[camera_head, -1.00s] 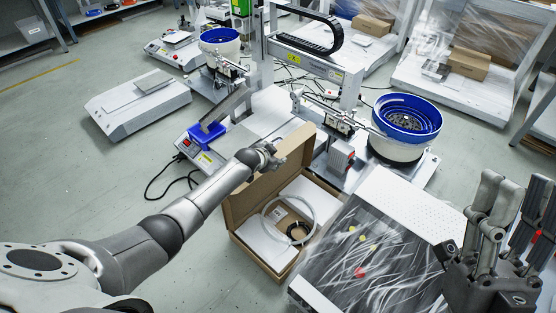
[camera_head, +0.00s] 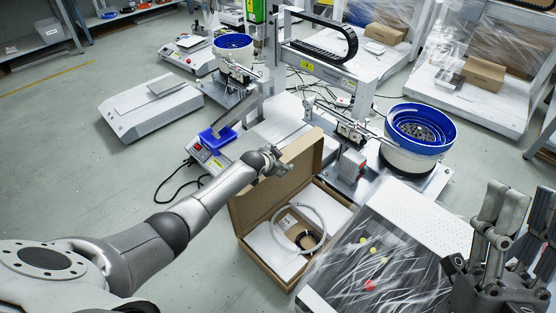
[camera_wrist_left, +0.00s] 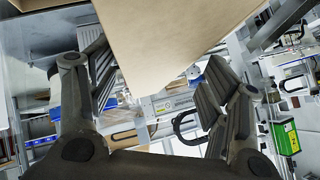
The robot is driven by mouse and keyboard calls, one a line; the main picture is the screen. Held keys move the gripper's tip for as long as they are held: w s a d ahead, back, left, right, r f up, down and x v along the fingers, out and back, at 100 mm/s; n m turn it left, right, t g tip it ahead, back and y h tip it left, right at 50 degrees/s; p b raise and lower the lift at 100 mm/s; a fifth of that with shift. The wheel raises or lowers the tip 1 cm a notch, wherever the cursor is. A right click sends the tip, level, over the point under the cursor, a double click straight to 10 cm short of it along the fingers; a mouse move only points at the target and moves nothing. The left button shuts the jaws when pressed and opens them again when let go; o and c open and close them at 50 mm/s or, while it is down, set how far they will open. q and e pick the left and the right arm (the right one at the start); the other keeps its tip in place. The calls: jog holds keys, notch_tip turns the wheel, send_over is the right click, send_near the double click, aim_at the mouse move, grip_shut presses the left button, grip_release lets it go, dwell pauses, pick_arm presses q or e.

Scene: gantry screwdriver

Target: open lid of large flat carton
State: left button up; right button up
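The large flat carton (camera_head: 246,238) stands on the floor in the middle of the head view. Its brown lid (camera_head: 298,168) is raised, standing up along the back side, so the inside shows. My left gripper (camera_head: 272,161) is at the lid's upper left edge. In the left wrist view, its two fingers (camera_wrist_left: 157,88) are spread, with the cardboard lid (camera_wrist_left: 170,35) large ahead of them; contact cannot be told. My right gripper (camera_head: 515,218) is empty, its fingers upright and apart at the right edge.
A table with a glossy streaked surface (camera_head: 375,255) stands close to the carton's right. The gantry machine (camera_head: 320,70) with a blue-rimmed bowl feeder (camera_head: 420,128) stands behind. A blue-topped control box (camera_head: 208,150) is behind my left forearm.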

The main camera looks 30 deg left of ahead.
pick_arm(q)
jog(key=shift+r, duration=0.15)
jog(key=v, duration=1.1)
jog(key=shift+s+r, duration=0.2)
jog(key=shift+s, duration=0.2)
dwell(0.4)
